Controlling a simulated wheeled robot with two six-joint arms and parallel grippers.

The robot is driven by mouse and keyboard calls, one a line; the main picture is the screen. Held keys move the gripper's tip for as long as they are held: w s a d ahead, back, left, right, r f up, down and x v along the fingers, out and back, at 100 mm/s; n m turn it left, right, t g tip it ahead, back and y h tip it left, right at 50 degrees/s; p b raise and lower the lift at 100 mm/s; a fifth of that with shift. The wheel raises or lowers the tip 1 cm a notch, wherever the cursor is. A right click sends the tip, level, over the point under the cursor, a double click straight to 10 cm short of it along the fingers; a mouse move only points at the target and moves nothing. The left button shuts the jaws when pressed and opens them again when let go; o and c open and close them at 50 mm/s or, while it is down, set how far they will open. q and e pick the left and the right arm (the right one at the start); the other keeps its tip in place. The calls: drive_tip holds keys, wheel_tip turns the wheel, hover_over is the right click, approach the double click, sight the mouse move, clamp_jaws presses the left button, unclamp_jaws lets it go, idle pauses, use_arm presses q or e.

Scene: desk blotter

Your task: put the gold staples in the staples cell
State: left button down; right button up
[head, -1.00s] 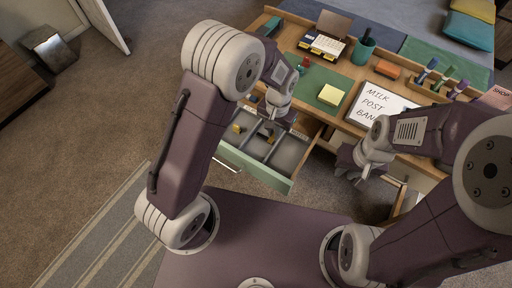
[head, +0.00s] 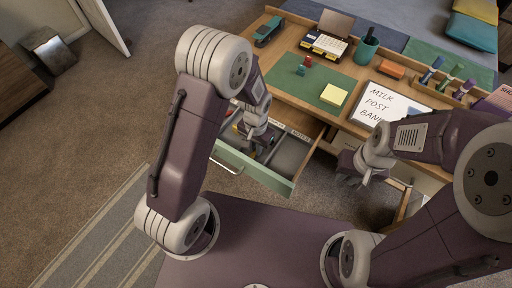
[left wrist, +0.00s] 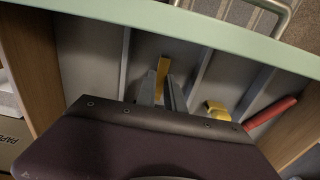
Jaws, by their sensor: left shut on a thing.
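The gold staples (left wrist: 162,68) show in the left wrist view as a narrow gold strip between the fingertips of my left gripper (left wrist: 165,92). My left gripper is shut on them, down at the open drawer (head: 252,169) and over a compartment between two grey dividers. In the head view my left gripper (head: 250,142) is over the middle of the drawer, and my wrist hides part of the cells. Small labels (head: 300,134) sit along the drawer's back edge; I cannot read which marks the staples cell. My right gripper (head: 350,176) hangs right of the drawer; its fingers are unclear.
In the left wrist view a yellow item (left wrist: 216,110) and a red item (left wrist: 270,113) lie in drawer cells on the right. The desk above holds a green blotter (head: 311,88), yellow notes (head: 333,95) and a whiteboard (head: 379,103).

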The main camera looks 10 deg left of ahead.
use_arm(q)
drive_tip(key=c, duration=1.5)
unclamp_jaws()
drive_tip(key=shift+f, duration=0.1)
drive_tip(key=shift+o, duration=0.2)
wheel_tip(320, 180, up, 12)
drive_tip(key=p, duration=0.4)
drive_tip(key=s+a+r+n+t, duration=0.1)
drive_tip(key=s+a+r+n, duration=0.25)
drive_tip(key=s+a, duration=0.55)
wheel_tip(320, 180, up, 12)
drive_tip(key=d+p, duration=0.1)
drive_tip(key=p, duration=1.2)
drive_tip(key=shift+s+d+n, duration=0.15)
drive_tip(key=shift+d+n, duration=0.1)
drive_tip(key=shift+n, duration=0.1)
